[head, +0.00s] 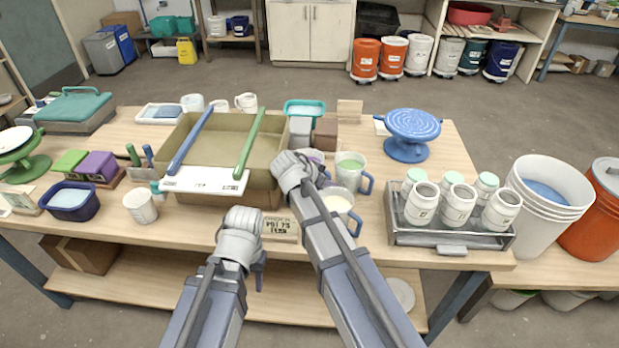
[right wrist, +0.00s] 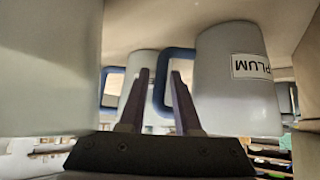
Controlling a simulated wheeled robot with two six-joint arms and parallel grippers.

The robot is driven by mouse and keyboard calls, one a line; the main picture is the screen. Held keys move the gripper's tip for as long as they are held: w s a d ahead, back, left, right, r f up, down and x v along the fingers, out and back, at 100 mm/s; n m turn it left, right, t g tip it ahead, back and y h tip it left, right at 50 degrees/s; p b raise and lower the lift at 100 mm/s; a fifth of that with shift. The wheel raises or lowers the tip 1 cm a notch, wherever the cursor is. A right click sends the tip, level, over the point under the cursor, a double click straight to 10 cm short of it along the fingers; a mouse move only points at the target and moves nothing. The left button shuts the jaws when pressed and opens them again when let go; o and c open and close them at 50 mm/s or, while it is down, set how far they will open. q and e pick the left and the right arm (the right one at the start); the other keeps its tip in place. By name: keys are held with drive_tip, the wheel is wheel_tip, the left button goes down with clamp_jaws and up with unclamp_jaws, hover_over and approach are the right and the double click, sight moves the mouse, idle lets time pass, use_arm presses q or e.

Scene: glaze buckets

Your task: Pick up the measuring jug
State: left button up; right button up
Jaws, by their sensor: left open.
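Jugs with blue handles stand at the middle of the table in the head view. One holds green liquid (head: 350,160) and a nearer one holds cream liquid (head: 339,203). A jug with purple contents (head: 313,155) is partly hidden behind my right gripper (head: 318,178). In the right wrist view, a grey jug labelled PLUM (right wrist: 235,85) appears upside down. My right gripper (right wrist: 163,80) has its fingers apart, with that jug's blue handle showing between the fingertips; I cannot tell whether they touch it. My left gripper (head: 260,270) is open and empty at the table's front edge.
An open box (head: 222,197) with two sticks across it stands left of the jugs. A tray (head: 450,238) of white jars is at the right. A label card (head: 281,228) stands between my arms. A blue turntable (head: 407,148) stands behind.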

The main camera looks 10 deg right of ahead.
clamp_jaws()
idle(1.4)
